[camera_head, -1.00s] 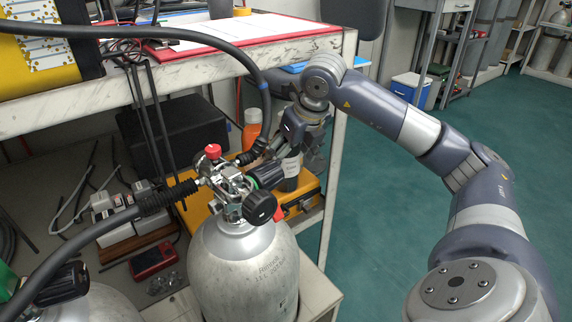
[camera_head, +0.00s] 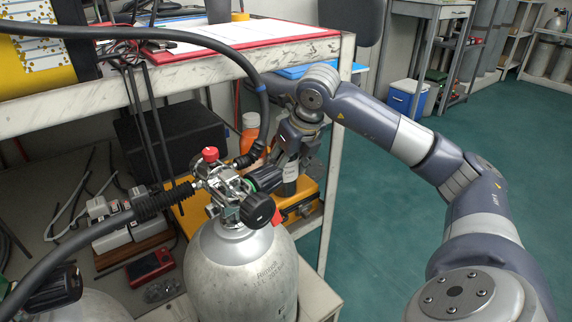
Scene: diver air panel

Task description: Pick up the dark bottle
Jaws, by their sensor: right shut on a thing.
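The dark bottle (camera_head: 289,185) stands upright or nearly so at the yellow case, with a pale label on its upper part. My right gripper (camera_head: 287,161) reaches down over it from above and is shut on it. I cannot tell whether the bottle's base touches the case. The valve of the grey cylinder in front hides part of the gripper and the area left of the bottle. My left gripper is not in view.
A large grey cylinder (camera_head: 238,268) with a valve and hoses stands close in front. An orange bottle (camera_head: 250,130) stands just behind left. The yellow case (camera_head: 300,208) lies below. The shelf top (camera_head: 215,67) overhangs the left side. Green floor is open at right.

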